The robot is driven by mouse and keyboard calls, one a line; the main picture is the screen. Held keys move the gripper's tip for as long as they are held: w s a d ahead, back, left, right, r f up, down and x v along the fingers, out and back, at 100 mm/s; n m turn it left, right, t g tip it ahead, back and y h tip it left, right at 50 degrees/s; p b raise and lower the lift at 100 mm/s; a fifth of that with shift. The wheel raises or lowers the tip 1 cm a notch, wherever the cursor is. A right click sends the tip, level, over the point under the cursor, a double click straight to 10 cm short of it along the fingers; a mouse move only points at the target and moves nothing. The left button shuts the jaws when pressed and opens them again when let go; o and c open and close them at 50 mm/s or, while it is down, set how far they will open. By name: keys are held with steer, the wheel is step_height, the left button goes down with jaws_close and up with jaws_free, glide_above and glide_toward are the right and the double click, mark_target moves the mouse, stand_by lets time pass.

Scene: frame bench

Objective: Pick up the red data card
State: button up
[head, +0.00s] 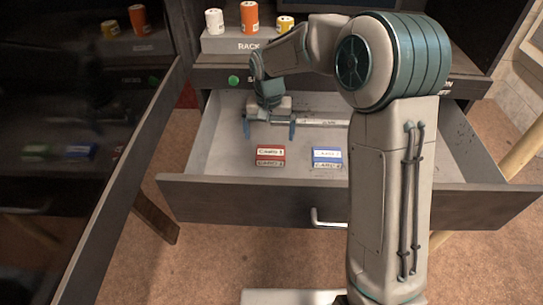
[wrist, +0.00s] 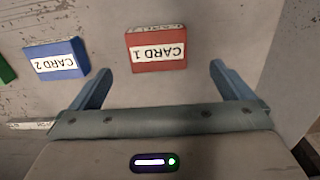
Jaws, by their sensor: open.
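The red data card (head: 271,156) lies in the open drawer (head: 240,192), left of centre, with a white label. In the wrist view the red card (wrist: 156,50) has a label reading CARD 1, upside down. It lies ahead of the fingers, between their lines and nearer the left one. My gripper (head: 269,130) is open and empty, above the drawer floor behind the red card in the head view. Its two blue fingers also show in the wrist view (wrist: 160,85). Neither finger touches the card.
A blue card (head: 328,157) lies right of the red one; the wrist view shows it labelled CARD 2 (wrist: 56,60). A green thing (wrist: 5,68) is at the left edge there. A rack (head: 248,42) holding cylinders stands above the drawer. A dark panel (head: 125,165) stands left.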

mark_target(271, 152)
steer(key=f, duration=0.7)
steer(key=shift+w+d+f, duration=0.2)
steer(key=shift+d, duration=0.05)
steer(key=shift+c, duration=0.3)
steer(key=c, duration=0.9)
